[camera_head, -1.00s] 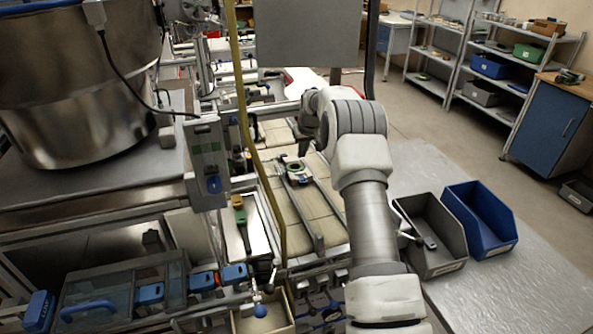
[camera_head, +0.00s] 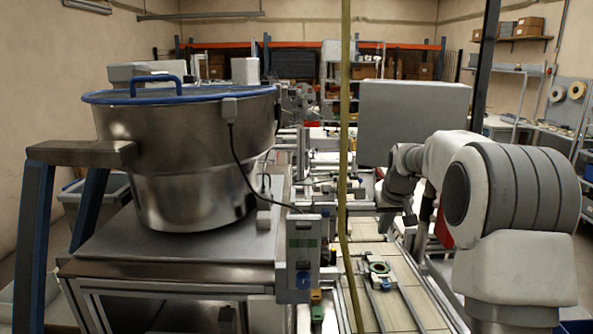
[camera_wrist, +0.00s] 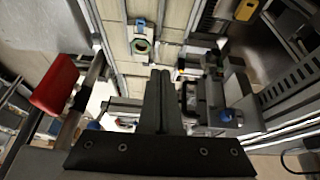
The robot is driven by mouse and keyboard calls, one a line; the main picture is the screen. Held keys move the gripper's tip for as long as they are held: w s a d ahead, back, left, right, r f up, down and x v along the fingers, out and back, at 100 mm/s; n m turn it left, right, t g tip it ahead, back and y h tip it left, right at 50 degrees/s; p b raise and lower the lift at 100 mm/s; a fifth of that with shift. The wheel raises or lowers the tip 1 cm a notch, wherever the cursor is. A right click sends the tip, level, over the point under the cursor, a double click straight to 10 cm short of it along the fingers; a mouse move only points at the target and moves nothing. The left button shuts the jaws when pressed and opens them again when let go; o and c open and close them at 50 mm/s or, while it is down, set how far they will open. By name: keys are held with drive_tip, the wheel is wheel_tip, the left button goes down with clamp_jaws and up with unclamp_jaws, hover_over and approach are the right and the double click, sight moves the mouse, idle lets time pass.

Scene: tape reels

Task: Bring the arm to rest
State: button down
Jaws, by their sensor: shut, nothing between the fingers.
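My arm (camera_head: 515,190) is raised and bent on the right side of the head view, over the assembly line. Its forearm points away from the camera, and my gripper is hidden there behind the arm links. In the wrist view my gripper (camera_wrist: 160,92) shows at the lower middle, its two dark fingers together with nothing between them. Beyond the fingers lies the line's pale belt, with a dark round ring-like part (camera_wrist: 142,45) apart from the fingertips.
A large steel bowl (camera_head: 190,160) on a metal bench stands at left. A yellow-green upright post (camera_head: 345,130) and a grey panel (camera_head: 414,122) stand close to my arm. A red part (camera_wrist: 54,85) is left of my gripper. Shelves line the right wall.

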drive_tip(key=s+a+r, duration=0.3)
drive_tip(key=s+r, duration=0.2)
drive_tip(key=s, duration=0.5)
drive_tip(key=s+a+r, duration=0.3)
drive_tip(key=s+r, duration=0.2)
drive_tip(key=s, duration=0.6)
drive_tip(key=s+a+f, duration=0.1)
drive_tip(key=s+f, duration=0.1)
drive_tip(key=s, duration=0.7)
drive_tip(key=s+a+f, duration=0.1)
drive_tip(key=s+f, duration=0.2)
drive_tip(key=s, duration=0.6)
drive_tip(key=shift+s+a+t, duration=0.25)
drive_tip(key=shift+s+t, duration=0.1)
drive_tip(key=shift+t, duration=0.05)
drive_tip(key=shift+d, duration=0.1)
